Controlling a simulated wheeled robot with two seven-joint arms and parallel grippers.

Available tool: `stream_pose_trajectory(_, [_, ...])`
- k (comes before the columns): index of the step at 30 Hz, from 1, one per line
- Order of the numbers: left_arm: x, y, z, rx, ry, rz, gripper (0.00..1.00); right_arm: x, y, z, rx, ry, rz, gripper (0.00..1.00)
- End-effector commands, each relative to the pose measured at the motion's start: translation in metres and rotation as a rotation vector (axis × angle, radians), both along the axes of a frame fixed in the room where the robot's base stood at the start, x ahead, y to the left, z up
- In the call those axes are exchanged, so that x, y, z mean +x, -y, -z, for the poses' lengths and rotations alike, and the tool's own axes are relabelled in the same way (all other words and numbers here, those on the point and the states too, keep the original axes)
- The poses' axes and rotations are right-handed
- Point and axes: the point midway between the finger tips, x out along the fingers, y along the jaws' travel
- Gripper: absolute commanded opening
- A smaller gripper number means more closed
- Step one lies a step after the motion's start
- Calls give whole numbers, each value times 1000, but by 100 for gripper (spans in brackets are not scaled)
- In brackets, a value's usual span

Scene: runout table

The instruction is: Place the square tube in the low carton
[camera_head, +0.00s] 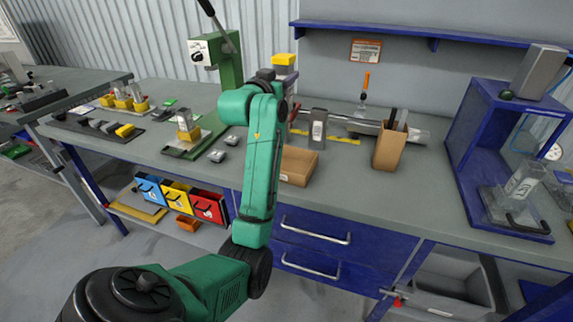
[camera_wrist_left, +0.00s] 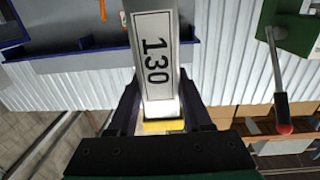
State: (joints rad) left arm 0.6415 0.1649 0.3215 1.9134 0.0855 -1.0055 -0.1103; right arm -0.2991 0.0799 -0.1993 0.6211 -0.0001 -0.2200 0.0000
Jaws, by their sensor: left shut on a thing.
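My left gripper (camera_wrist_left: 162,103) is shut on a grey square tube (camera_wrist_left: 154,50) with a white label reading 130 and a yellow end. In the head view the tube's yellow end (camera_head: 284,59) shows above my green left arm, held high over the back of the bench; the arm partly hides the jaws. The low carton (camera_head: 299,166), brown and open-topped, stands on the bench to the right of my forearm, which hides its left side. My right gripper is not in view.
A taller brown carton (camera_head: 390,148) with items in it stands right of the low carton. A labelled grey piece (camera_head: 318,129) stands behind the low carton. A green lever press (camera_head: 228,60) is at the back left, and a blue frame (camera_head: 475,135) at the right.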

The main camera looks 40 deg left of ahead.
Motion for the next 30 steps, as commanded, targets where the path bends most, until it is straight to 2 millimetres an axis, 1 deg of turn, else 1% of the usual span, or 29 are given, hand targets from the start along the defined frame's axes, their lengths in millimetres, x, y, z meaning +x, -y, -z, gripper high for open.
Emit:
stream_pose_trajectory(2, [0, 0, 14, -4, -5, 1, 0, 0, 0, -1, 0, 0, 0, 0])
stream_pose_trajectory(12, [-1, 1, 125, -4, -7, 1, 0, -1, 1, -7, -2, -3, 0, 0])
stream_pose_trajectory(15, [-1, 0, 146, -2, -5, -1, 0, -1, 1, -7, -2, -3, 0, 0])
stream_pose_trajectory(17, [-1, 0, 154, -1, -2, 0, 0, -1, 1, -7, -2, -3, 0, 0])
stream_pose_trajectory(21, [-1, 0, 182, 0, -4, 0, 0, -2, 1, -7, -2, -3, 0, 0])
stream_pose_trajectory(24, [-1, 0, 196, 1, -1, -1, 0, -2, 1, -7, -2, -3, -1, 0])
stream_pose_trajectory(30, [-1, 0, 197, 1, 1, 0, 0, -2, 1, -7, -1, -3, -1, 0])
